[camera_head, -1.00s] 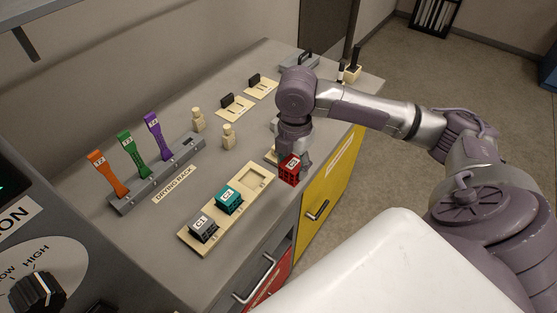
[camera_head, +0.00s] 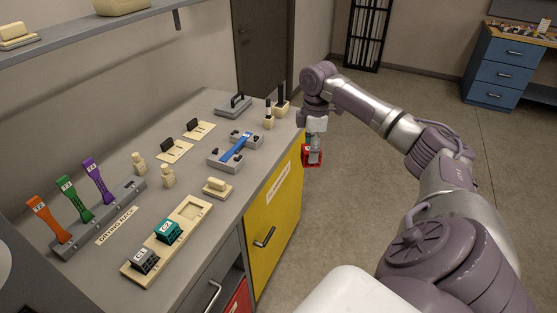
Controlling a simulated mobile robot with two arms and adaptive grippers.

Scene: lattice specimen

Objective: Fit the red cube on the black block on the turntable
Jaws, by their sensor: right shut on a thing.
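My right gripper (camera_head: 314,152) is shut on the red cube (camera_head: 306,159) and holds it off the right edge of the grey counter, out over the floor. The fingers cover part of the cube, and its label cannot be read. I cannot make out the turntable or the black block in this view. My left gripper is not in view.
A cream tray (camera_head: 138,272) on the counter holds a grey cube (camera_head: 145,261) and a teal cube (camera_head: 168,231); its far slot is empty. A drying rack (camera_head: 100,220) with three coloured tools stands left. A blue cabinet (camera_head: 501,72) stands back right. Floor between is clear.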

